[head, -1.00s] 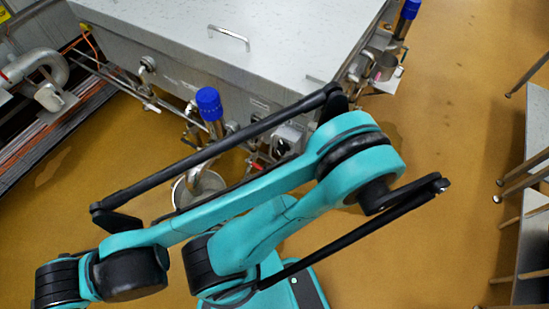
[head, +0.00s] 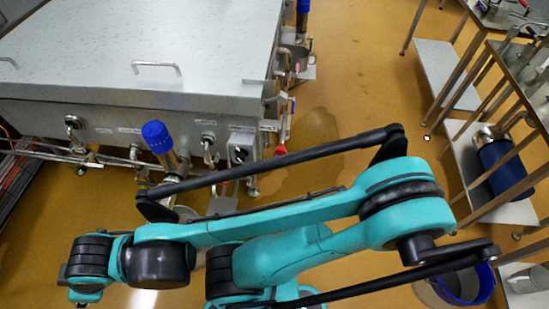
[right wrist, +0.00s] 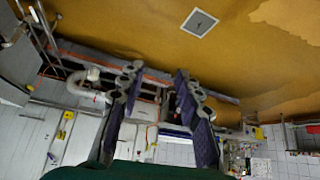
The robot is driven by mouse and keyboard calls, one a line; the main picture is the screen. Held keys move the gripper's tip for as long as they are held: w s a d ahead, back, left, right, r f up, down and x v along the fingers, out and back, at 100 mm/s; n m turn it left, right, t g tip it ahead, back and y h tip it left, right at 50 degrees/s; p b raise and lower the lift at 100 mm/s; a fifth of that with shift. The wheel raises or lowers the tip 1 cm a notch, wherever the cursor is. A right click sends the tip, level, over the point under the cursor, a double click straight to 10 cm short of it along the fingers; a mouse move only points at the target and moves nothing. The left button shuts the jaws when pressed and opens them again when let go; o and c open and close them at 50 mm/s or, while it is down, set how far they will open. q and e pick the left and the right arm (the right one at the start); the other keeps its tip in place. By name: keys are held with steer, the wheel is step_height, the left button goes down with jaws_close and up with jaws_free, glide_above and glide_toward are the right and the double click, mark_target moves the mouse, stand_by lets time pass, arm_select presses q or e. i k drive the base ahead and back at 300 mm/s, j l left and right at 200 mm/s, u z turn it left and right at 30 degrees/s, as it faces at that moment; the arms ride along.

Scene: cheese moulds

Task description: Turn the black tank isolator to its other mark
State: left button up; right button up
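The black tank isolator (head: 239,154) is a dark rotary knob on a pale box at the right end of the big steel tank's front (head: 60,108). It shows in the head view just above my teal arm. The knob is small, and I cannot tell which mark it points to. In the right wrist view my right gripper (right wrist: 158,78) is open, with two grey-and-purple fingers apart and nothing between them. No gripper is near the isolator in the head view. My left gripper is not in view.
A blue-capped pipe (head: 157,138) stands in front of the tank, left of the isolator. Valves and pipes run along the tank front. Steel shelving (head: 452,75) and a blue-rimmed bucket (head: 490,283) are at the right. Open yellow floor (head: 345,100) lies between tank and shelving.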

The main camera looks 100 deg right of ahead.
mark_target(241, 153)
steer(key=i+z, duration=0.1)
steer(key=z, duration=0.35)
steer(key=i+j+z, duration=0.1)
steer(key=z, duration=0.35)
steer(key=i+z, duration=0.1)
steer(key=z, duration=0.35)
steer(key=j+z, duration=0.2)
steer(key=z, duration=0.25)
steer(key=i+j+z, duration=0.1)
steer(key=z, duration=0.35)
steer(key=j+z, duration=0.25)
steer(key=z, duration=0.2)
steer(key=i+j+z, duration=0.1)
steer(key=j+z, duration=0.15)
steer(key=z, duration=0.15)
steer(key=j+z, duration=0.35)
steer(key=i+j+z, duration=0.1)
steer(key=z, duration=0.3)
steer(key=k+j, duration=0.05)
